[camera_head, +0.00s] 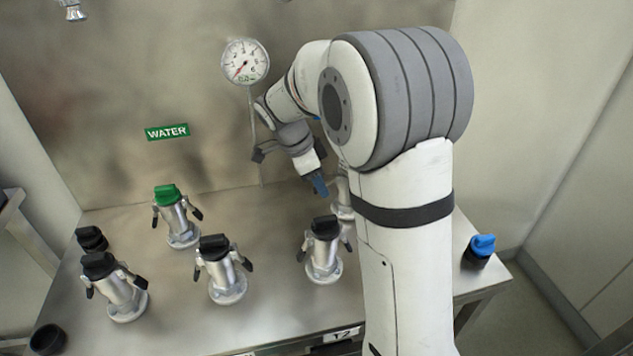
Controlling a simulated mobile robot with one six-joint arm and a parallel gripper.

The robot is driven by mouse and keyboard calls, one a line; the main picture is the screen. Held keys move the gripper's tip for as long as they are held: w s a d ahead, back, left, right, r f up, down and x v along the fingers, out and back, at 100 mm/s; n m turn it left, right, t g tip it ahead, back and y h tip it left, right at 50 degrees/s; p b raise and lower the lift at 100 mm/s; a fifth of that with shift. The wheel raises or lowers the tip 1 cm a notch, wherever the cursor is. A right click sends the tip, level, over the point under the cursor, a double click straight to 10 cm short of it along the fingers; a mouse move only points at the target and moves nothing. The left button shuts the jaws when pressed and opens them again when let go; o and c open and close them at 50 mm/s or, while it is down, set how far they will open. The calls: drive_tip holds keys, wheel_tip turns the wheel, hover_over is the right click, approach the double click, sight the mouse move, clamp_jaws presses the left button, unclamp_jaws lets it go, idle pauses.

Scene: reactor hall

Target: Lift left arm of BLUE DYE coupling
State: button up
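A silver coupling (342,206) stands at the back right of the steel table, mostly hidden behind my arm. Its top and its lever arms cannot be made out, and no BLUE DYE label is visible. My gripper (319,186) points down and to the right, just left of and above this coupling. Its tip looks dark blue and small. I cannot tell whether the fingers are open or shut, or whether they touch the coupling. A blue cap (483,245) with a dark base sits at the table's right edge, apart from the gripper.
A green-capped coupling (179,224) stands below a WATER sign (167,132). Black-capped couplings stand in front (323,250), (223,270), (117,288). A pressure gauge (245,61) is on the back wall. Loose black caps lie at left (91,239), (47,340).

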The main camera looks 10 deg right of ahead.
drive_tip(key=shift+f, duration=0.2)
drive_tip(key=shift+c, duration=0.3)
clamp_jaws()
drive_tip(key=shift+s+d+r+y+p, duration=0.1)
drive_tip(key=shift+r+y+p, duration=0.3)
drive_tip(key=shift+y, duration=0.3)
drive_tip(key=shift+d+r+y+p, duration=0.1)
drive_tip(key=shift+r+y+p, duration=0.25)
drive_tip(key=shift+y, duration=0.35)
drive_tip(key=shift+r+y+p, duration=0.1)
drive_tip(key=shift+y+p, duration=0.3)
drive_tip(key=shift+y, duration=0.5)
drive_tip(key=shift+o, duration=0.3)
unclamp_jaws()
